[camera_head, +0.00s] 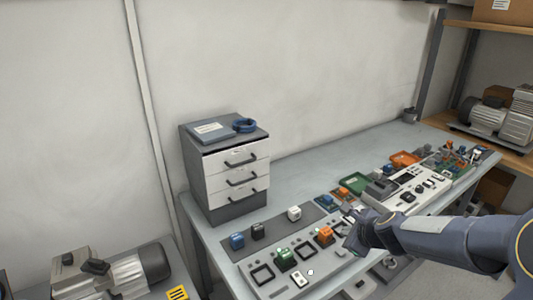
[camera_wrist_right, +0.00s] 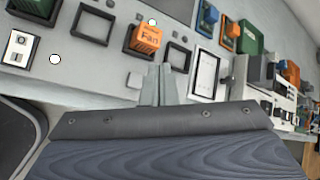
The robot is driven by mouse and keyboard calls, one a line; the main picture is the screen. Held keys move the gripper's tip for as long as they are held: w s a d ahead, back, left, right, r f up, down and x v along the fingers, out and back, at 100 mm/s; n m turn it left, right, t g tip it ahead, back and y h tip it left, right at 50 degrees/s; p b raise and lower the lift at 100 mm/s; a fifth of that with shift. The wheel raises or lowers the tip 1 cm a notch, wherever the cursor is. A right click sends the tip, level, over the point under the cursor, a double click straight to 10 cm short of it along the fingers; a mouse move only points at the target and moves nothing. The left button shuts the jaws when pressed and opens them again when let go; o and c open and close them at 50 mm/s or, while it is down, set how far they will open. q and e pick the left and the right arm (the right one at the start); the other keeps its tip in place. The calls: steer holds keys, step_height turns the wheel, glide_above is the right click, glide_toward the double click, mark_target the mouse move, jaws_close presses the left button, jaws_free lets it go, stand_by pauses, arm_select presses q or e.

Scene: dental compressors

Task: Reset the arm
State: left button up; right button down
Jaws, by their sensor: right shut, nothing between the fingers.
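My right arm comes in from the right in the head view, with its gripper (camera_head: 352,238) low over the right part of the grey control panel (camera_head: 262,291). In the wrist view the fingers of this gripper (camera_wrist_right: 158,80) are together with nothing between them. They are near an orange block marked "Fan" (camera_wrist_right: 146,38), which also shows in the head view (camera_head: 325,236) seated in the panel. A green block (camera_head: 286,257) sits in the panel to its left. My left gripper is not in view.
Blue (camera_head: 237,241), black (camera_head: 257,230) and white (camera_head: 294,213) blocks stand on a dark mat behind the panel. A drawer cabinet (camera_head: 226,180) stands on the bench at the left. Green and orange trays and another device (camera_head: 408,190) lie farther right. Compressors stand at both sides.

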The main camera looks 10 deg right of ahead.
steer(key=s+a+r+n+y, duration=0.3)
steer(key=s+a+r+n, duration=0.45)
steer(key=s+n, duration=0.45)
steer(key=s+a+f+n+g, duration=0.1)
steer(key=s+a+n, duration=0.1)
steer(key=s+n, duration=0.4)
steer(key=s+a+f+n+g, duration=0.1)
steer(key=s+a+n+g, duration=0.1)
steer(key=s+n, duration=0.4)
steer(key=s, duration=0.3)
steer(key=shift+s+f+g, duration=0.3)
steer(key=shift+s+f, duration=0.05)
steer(key=shift+s, duration=0.05)
